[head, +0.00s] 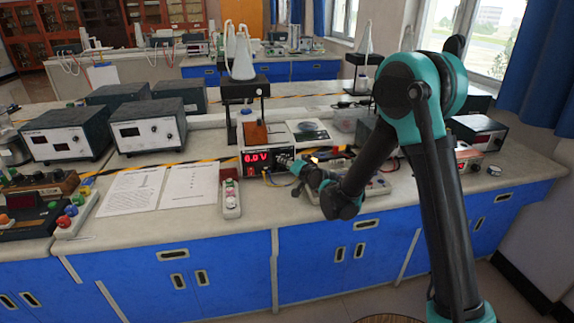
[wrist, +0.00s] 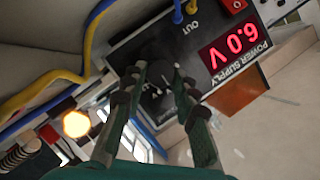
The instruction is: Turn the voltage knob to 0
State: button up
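The power supply (head: 249,171) is a dark box with a red lit display (head: 256,157) on the bench. The display also shows in the wrist view (wrist: 228,46), tilted and looking like 6.0 V; in the head view it looks like 0.0 V, so the first digit is uncertain. In the wrist view, a dark round knob (wrist: 161,68) on its front panel lies between the fingertips of my gripper (wrist: 160,76). The fingers stand apart on either side of it; I cannot tell whether they touch it. In the head view my gripper (head: 302,167) is just right of the panel.
A lit bulb (wrist: 75,123) glows close to the gripper. Yellow and blue wires (wrist: 86,45) run from the panel's output sockets.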

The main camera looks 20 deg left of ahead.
grip_shut()
jog(key=n, duration=0.1)
jog(key=n+h, duration=0.1)
jog(key=shift+s+a+r+n+h, duration=0.1)
jog(key=shift+s+a+n+h, duration=0.05)
jog(key=shift+n+h, duration=0.15)
jog(key=shift+a+n+t+h, duration=0.15)
jog(key=shift+n+t+h, duration=0.35)
jog(key=shift+n+h, duration=0.5)
jog(key=n, duration=0.1)
jog(key=n+t+h, duration=0.1)
jog(key=n, duration=0.1)
jog(key=shift+s+a+h, duration=0.15)
jog(key=shift+a+h, duration=0.05)
jog(key=shift+h, duration=0.1)
jog(key=shift+s+a+n+t+h, duration=0.1)
jog(key=shift+n+t+h, duration=0.6)
jog(key=shift+n, duration=0.9)
